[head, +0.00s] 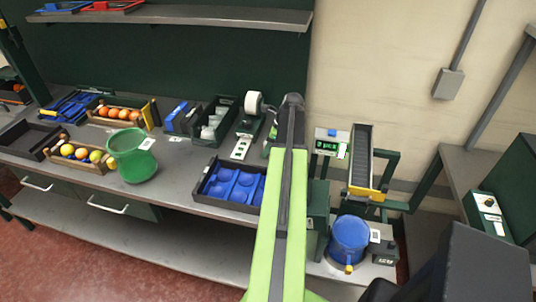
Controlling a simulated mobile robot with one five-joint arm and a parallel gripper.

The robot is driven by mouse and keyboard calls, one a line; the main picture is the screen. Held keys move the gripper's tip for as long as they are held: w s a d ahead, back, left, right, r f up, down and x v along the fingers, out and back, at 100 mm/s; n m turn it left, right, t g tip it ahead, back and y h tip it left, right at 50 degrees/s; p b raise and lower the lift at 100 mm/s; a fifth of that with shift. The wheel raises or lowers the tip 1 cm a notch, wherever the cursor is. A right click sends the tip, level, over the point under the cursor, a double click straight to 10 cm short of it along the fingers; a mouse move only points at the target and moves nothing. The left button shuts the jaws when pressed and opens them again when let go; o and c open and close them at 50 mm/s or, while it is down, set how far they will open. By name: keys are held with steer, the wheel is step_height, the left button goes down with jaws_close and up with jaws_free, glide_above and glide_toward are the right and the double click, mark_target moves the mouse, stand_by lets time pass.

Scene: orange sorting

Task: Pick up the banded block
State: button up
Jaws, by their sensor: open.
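I cannot make out a banded block with certainty in the head view. A small dark item with a yellow part (150,113) stands at the right end of the rear orange crate, too small to identify. My lime-green arm rises through the middle of the picture to a dark joint at the bench's right end. My gripper's fingertips do not show, and the arm hides part of the bench behind it.
A green bucket (131,164) stands at the bench's front edge, left of a blue moulded tray (207,187). Wooden crates of fruit (88,165) are at left. A tape roll (253,103) stands behind. Right of my arm are a chute (362,155) and a blue drum (348,242).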

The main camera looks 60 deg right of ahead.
jaws_close()
stand_by(0.4)
steer(key=shift+r, duration=0.1)
